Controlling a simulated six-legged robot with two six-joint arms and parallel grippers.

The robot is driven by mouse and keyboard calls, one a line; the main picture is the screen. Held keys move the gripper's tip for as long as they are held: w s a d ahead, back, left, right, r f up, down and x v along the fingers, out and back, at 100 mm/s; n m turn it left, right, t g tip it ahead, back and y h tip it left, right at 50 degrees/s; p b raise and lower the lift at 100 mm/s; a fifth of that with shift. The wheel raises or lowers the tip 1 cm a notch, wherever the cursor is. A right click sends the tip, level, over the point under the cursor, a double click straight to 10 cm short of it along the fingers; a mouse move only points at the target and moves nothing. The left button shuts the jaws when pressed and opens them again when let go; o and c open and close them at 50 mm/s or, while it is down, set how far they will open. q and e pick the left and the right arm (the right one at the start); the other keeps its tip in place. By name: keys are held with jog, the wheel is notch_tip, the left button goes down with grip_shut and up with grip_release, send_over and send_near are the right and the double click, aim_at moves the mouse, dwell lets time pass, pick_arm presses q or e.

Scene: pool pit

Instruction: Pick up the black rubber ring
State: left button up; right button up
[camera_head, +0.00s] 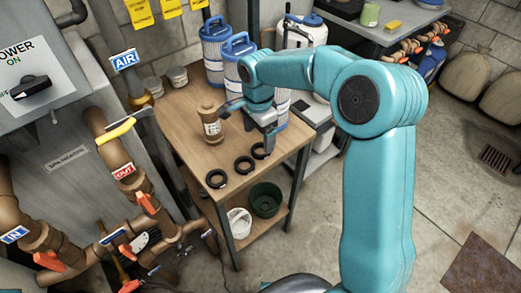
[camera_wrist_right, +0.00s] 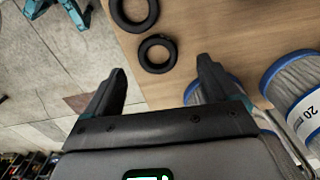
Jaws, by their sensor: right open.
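Three black rubber rings lie flat in a row along the front edge of a wooden table (camera_head: 182,140): a left ring (camera_head: 217,186), a middle ring (camera_head: 245,172) and a right ring (camera_head: 260,157). My right gripper (camera_head: 268,147) is above the right ring and partly covers it. In the right wrist view, my open right gripper (camera_wrist_right: 161,72) has nothing between its fingers. One ring (camera_wrist_right: 143,55) lies just beyond the gap between the fingertips, and another ring (camera_wrist_right: 118,14) is farther off, cut by the top edge. My left gripper is not in view.
A brown bottle (camera_head: 211,125) stands behind the rings. Blue-topped filter cartridges (camera_head: 237,68) stand at the table's back; some show beside my right finger in the wrist view (camera_wrist_right: 295,100). A green bowl (camera_head: 265,200) sits on the lower shelf. Pipes (camera_head: 118,160) run at left.

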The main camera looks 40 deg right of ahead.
aim_at(260, 153)
jog(key=f, duration=0.3)
jog(key=shift+s+f, duration=0.35)
jog(key=shift+f, duration=0.05)
jog(key=shift+w+d+f, duration=0.1)
jog(key=shift+w+f, duration=0.1)
jog(key=shift+f, duration=0.35)
jog(key=shift+s, duration=0.1)
jog(key=shift+r, duration=0.1)
jog(key=c, duration=1.1)
jog(key=shift+c, duration=0.2)
